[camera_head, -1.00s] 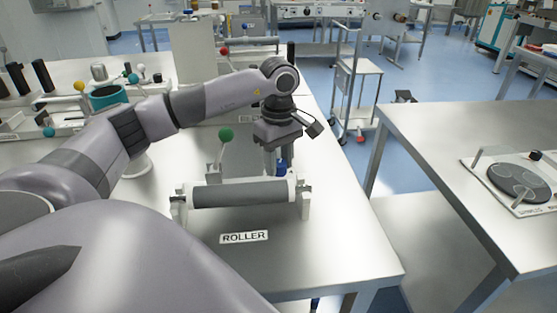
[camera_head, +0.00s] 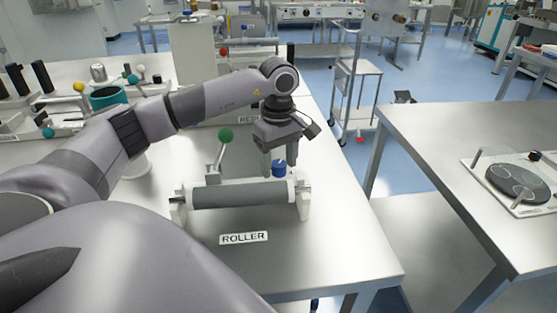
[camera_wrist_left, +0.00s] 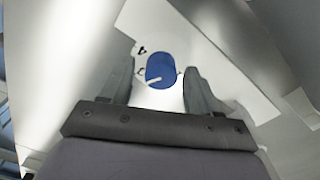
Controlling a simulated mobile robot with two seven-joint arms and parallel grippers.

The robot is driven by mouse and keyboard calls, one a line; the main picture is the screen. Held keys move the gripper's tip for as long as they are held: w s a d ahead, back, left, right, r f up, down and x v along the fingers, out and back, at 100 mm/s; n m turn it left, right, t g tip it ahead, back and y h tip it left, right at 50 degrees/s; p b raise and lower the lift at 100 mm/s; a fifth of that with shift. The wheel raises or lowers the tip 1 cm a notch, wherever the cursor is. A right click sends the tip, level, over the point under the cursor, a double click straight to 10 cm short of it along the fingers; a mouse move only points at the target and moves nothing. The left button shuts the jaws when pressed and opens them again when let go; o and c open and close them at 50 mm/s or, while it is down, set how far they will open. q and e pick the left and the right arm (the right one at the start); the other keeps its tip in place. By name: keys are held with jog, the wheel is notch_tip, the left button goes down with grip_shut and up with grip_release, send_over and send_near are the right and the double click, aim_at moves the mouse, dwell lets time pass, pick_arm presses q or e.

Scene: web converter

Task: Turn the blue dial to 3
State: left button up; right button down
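The blue dial (camera_head: 279,169) stands behind the roller (camera_head: 240,193) on the near bench. In the left wrist view the dial (camera_wrist_left: 161,68) has a short white mark pointing to the lower left. A printed 4 is at its upper left and what looks like a 3 at its left, just above the mark's direction. Whether the mark lines up with the 3, I cannot tell. My left gripper (camera_head: 280,156) is above the dial, pointing down. In the wrist view its fingers (camera_wrist_left: 160,84) are apart, one on each side of the dial with gaps. My right gripper is not in view.
A green-knobbed lever (camera_head: 225,136) stands left of the dial. A ROLLER label (camera_head: 244,237) lies in front of the roller. A second bench (camera_head: 450,140) stands at the right, across a floor gap. The bench front right of the label is clear.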

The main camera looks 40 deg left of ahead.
aim_at(278, 163)
pick_arm(q)
jog(key=shift+r, duration=3.6)
